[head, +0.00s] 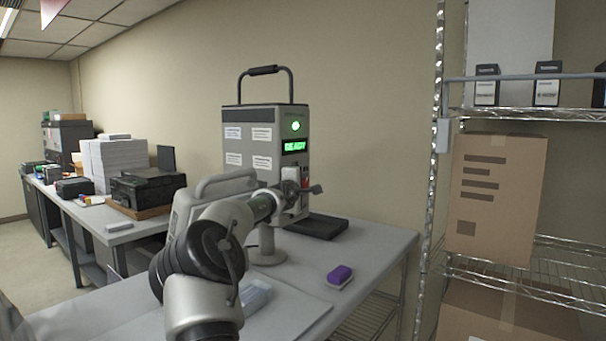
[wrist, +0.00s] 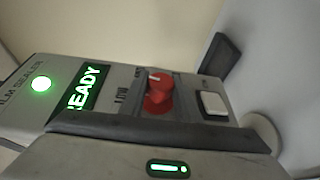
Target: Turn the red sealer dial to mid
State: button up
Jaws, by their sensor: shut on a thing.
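The film sealer (head: 252,120) is a tall grey box with a top handle on the table; its green display reads READY. Its red dial (wrist: 158,88) shows in the wrist view, with a white mark on its upper edge. The word LOW is printed beside the dial; other dial labels are hidden or too blurred to read. In the head view my gripper (head: 302,188) is at the sealer's front, level with the dial, and is shut on it. The fingers largely hide the dial there, and the wrist view does not show their contact clearly.
A white rocker switch (wrist: 214,103) sits beside the dial. A black tray (head: 318,226) lies at the sealer's foot. A wire shelf (head: 545,118) with cartons stands at right.

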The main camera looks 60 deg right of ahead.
jog(key=r+m+y+p, duration=0.1)
jog(key=y+p, duration=0.1)
jog(key=p, duration=0.3)
jog(key=shift+s+r, duration=0.1)
jog(key=shift+f+m+g+y+p, duration=0.3)
jog(key=shift+f+g+y+p, duration=0.1)
jog(key=shift+y+p, duration=0.7)
jog(key=shift+f+y, duration=0.15)
jog(key=shift+y, duration=0.65)
jog(key=shift+m, duration=0.3)
jog(key=o, duration=1)
jog(key=shift+o, duration=0.2)
jog(key=b+v, duration=0.5)
jog(key=v, duration=1.2)
jog(key=shift+r, duration=0.3)
